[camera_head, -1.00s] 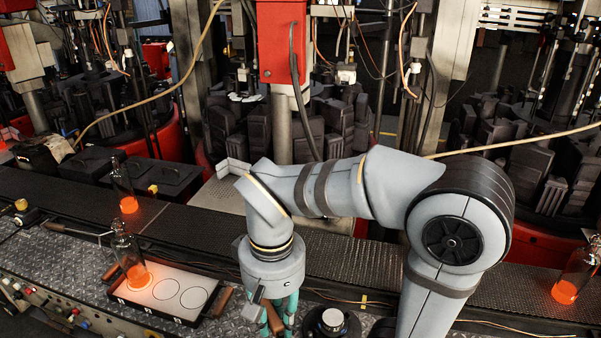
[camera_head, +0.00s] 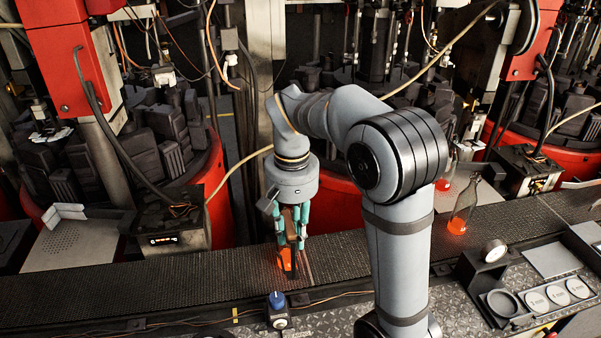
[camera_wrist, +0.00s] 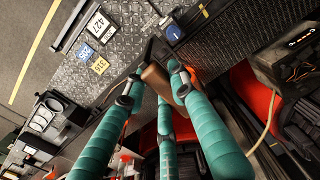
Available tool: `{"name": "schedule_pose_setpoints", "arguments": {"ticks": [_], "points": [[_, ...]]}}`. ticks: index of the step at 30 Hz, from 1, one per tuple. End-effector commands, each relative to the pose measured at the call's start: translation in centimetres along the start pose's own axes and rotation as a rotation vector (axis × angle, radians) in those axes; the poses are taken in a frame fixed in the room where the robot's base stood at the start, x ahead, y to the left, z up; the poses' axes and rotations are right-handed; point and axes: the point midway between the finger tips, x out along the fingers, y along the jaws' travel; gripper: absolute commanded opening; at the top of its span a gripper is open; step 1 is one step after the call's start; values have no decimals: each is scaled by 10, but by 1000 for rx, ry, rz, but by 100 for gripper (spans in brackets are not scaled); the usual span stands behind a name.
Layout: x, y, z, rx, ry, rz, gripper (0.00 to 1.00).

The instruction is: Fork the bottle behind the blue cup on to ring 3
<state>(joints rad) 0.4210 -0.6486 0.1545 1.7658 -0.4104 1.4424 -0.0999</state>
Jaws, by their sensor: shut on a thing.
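My gripper (camera_head: 291,240) is over the conveyor, pointing down, with its teal fingers shut on a brown handle (camera_wrist: 155,77). I take this as the fork's handle; its working end cannot be made out. A glowing orange bottle part (camera_head: 285,262) shows at the fingertips on the conveyor; the fingers hide most of it, and I cannot tell whether the fork touches it. A small blue-topped thing (camera_head: 278,302), likely the blue cup, stands in front on the near ledge; it also shows in the wrist view (camera_wrist: 174,33). The ringed tray is out of the head view.
A clear bottle with a glowing base (camera_head: 461,215) stands farther right on the conveyor (camera_head: 200,273). Gauges and round plates (camera_head: 557,295) lie at the right of the near ledge. Red mould machines (camera_head: 60,60) line the back. The conveyor left of my gripper is clear.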

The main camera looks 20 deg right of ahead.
Motion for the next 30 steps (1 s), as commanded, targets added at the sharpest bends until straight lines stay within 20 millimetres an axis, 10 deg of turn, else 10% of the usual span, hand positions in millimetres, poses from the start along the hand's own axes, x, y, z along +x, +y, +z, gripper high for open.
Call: {"name": "schedule_pose_setpoints", "arguments": {"ticks": [11, 30], "points": [[-40, 16, -73, 57, -1, -1, 0], [8, 19, -90, 60, 0, 0, 0]]}}
